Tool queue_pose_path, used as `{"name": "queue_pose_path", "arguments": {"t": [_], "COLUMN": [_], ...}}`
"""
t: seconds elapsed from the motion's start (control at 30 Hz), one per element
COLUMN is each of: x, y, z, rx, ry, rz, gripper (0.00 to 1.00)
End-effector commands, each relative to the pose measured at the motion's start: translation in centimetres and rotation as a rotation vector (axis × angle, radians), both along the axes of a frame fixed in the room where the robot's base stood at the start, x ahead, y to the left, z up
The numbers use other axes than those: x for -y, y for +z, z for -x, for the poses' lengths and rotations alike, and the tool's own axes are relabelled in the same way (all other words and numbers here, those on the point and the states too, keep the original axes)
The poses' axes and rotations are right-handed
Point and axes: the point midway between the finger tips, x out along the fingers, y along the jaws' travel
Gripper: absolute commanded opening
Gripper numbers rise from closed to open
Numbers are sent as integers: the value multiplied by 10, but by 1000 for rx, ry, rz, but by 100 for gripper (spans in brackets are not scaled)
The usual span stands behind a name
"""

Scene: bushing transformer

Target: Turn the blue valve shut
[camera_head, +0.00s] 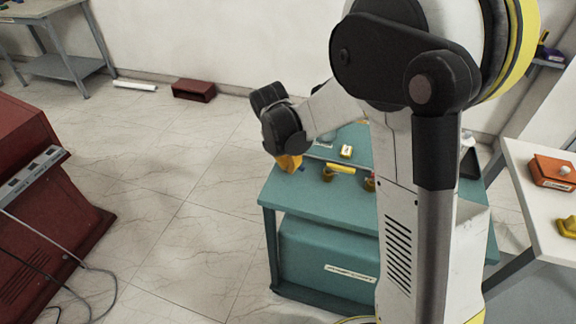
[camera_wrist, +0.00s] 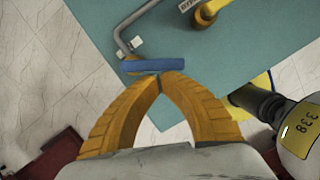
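The blue valve handle (camera_wrist: 150,66) is a flat blue bar in the wrist view. It lies nearly level across the picture beside a bent grey pipe (camera_wrist: 124,42), at the edge of the teal table. My gripper (camera_wrist: 160,78) has its two orange fingers drawn together, tips meeting right at the lower edge of the blue bar. I cannot tell whether the tips touch the bar.
A yellow pipe piece (camera_head: 341,169) lies on the teal table, and a yellow fitting shows in the wrist view (camera_wrist: 206,14). A red cabinet (camera_head: 40,185) stands left, a white table (camera_head: 530,200) right. The tiled floor between is mostly clear, with cables at left.

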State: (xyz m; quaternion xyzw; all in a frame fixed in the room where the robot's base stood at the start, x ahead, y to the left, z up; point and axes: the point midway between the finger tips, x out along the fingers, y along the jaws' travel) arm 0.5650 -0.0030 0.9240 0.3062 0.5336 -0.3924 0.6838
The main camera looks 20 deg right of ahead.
Motion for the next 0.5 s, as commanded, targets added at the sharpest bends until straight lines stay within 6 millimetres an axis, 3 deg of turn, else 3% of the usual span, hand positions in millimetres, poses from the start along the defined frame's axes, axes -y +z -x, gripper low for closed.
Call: {"name": "queue_pose_path", "arguments": {"t": [0.5], "x": [8], "y": [0], "z": [1], "rx": [0], "ry": [146], "rz": [-1], "gripper": [0]}}
